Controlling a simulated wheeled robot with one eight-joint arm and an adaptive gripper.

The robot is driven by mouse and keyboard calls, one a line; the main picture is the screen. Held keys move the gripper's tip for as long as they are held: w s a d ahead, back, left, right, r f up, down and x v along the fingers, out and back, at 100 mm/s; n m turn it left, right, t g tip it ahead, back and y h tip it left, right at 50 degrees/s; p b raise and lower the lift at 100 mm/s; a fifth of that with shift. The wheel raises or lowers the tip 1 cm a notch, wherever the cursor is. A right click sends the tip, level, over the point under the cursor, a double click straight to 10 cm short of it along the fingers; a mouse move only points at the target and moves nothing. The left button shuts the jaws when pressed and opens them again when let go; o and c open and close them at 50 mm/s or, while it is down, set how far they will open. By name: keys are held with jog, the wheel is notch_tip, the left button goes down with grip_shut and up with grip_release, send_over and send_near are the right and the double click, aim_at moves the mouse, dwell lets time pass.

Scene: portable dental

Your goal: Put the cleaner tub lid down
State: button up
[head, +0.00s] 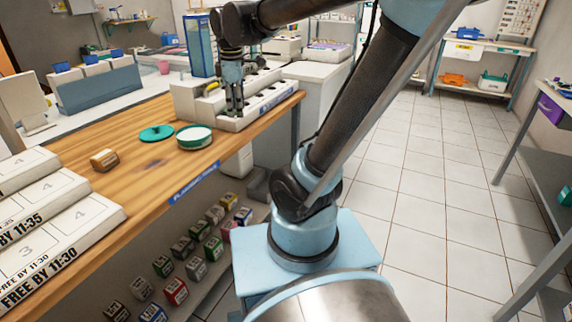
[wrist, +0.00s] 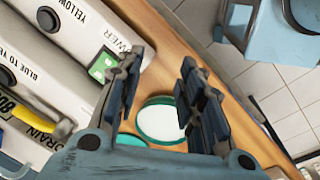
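A flat green round lid (head: 156,132) with a small knob lies on the wooden bench in the head view. Part of it shows in the wrist view (wrist: 131,140), partly hidden by my gripper. Just right of it stands a low round tub (head: 195,142) with a green rim and a white top surface. The tub also shows between my fingers in the wrist view (wrist: 162,121), lower down on the bench. My gripper (head: 235,112) is open and empty, right of the tub and lid, by the front of the white machine.
The white machine (head: 188,100) with labelled sections stands behind the gripper. A small tan box (head: 104,160) and white numbered trays (head: 55,235) are on the left of the bench (head: 135,185). Several small boxes are on the shelf below.

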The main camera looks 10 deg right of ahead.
jog(key=s+d+f+m, duration=1.2)
jog(key=s+f+m, duration=0.2)
jog(key=f+m, duration=0.1)
jog(key=shift+s+d+m+t, duration=0.25)
jog(key=shift+d+m+t, duration=0.05)
jog(key=shift+d, duration=0.05)
